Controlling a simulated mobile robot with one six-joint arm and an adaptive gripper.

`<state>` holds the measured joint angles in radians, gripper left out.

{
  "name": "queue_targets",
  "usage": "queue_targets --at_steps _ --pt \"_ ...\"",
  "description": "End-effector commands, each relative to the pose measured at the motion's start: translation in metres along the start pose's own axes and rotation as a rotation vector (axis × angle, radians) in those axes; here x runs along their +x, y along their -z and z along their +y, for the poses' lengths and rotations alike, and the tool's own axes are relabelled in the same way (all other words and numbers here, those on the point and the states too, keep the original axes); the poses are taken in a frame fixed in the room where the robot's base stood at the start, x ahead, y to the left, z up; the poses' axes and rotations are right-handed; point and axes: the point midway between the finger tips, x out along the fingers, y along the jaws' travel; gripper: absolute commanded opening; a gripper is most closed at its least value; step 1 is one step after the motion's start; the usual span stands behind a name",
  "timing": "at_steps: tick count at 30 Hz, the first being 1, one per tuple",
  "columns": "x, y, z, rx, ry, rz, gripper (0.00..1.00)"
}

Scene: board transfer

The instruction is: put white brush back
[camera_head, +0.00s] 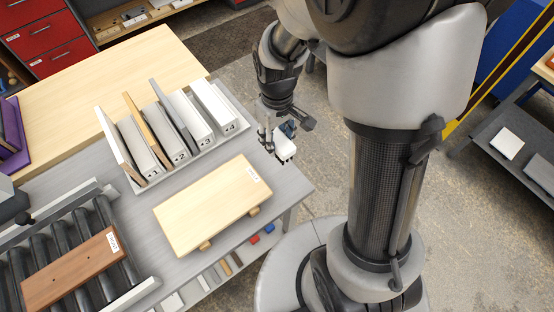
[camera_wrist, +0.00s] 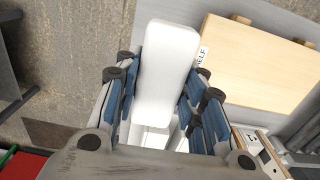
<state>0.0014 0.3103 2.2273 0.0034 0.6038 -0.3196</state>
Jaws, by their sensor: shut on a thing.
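The brush is clear of the tabletop in the head view.
A pale labelled board (camera_head: 210,205) lies on supports on the table. A rack (camera_head: 240,103) holds several upright boards. A brown board (camera_head: 75,270) lies on rollers at left. Small coloured blocks, including a red one (camera_head: 255,240), sit low under the table's front edge.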

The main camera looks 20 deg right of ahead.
Motion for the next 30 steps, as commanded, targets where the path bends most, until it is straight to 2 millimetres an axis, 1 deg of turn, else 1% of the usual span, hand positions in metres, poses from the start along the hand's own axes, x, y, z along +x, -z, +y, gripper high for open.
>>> queue_targets --at_steps 1,3,7,9,14,16,22,24,30 --pt "0.019 -0.001 0.0 0.001 0.001 -0.004 0.18" --pt "0.037 -0.001 0.0 0.001 0.001 -0.004 0.18" --pt "0.062 -0.001 0.0 0.001 0.001 -0.003 0.18" --pt "0.07 0.0 0.0 0.001 0.0 -0.001 0.18" --pt "0.079 0.0 0.0 0.001 0.0 0.0 0.18" --pt "0.085 0.0 0.0 0.001 0.0 0.0 0.18" --pt "0.116 0.0 0.0 0.001 0.001 -0.002 0.18" --pt "0.119 0.0 0.001 0.001 0.0 0.001 0.18" --pt "0.117 0.001 0.001 0.001 -0.001 0.002 0.18"
